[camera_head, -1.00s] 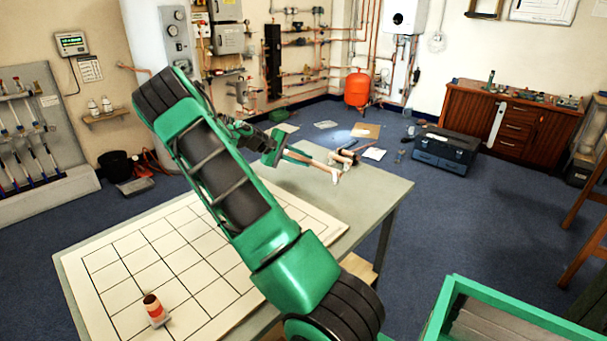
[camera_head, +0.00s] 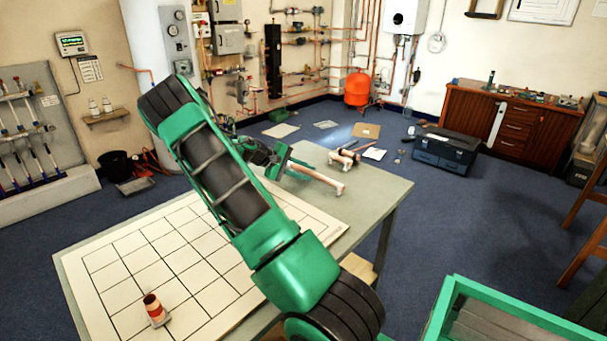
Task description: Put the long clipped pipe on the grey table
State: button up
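The long clipped pipe (camera_head: 318,178) is copper-coloured with a pale clip at its right end. It lies over the far right part of the grey table (camera_head: 372,190), pointing right and slightly toward the camera. My gripper (camera_head: 285,163) is at the pipe's left end and appears shut on it; the fingers are small and partly hidden by my arm. The pipe is close to the tabletop, but I cannot tell whether it touches.
A white gridded board (camera_head: 150,262) covers much of the table's left part. A red-brown bottle with a pale label (camera_head: 154,308) is at its front. Dark and copper-coloured pieces (camera_head: 345,157) show by the table's far edge. Bare tabletop lies right of the pipe.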

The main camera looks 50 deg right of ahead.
jog(key=v, duration=1.1)
jog(key=s+a+r+m+t+y, duration=0.1)
jog(key=s+a+r+t+y, duration=0.1)
jog(key=s+a, duration=0.8)
jog(key=s+a+r+m+t+y, duration=0.1)
jog(key=s+a+y, duration=0.3)
jog(key=s+a, duration=0.6)
jog(key=s+a+r+t+y, duration=0.3)
jog(key=s+a+r+y, duration=0.1)
jog(key=s+a, duration=0.6)
jog(key=shift+a+m, duration=0.4)
jog(key=shift+a, duration=0.05)
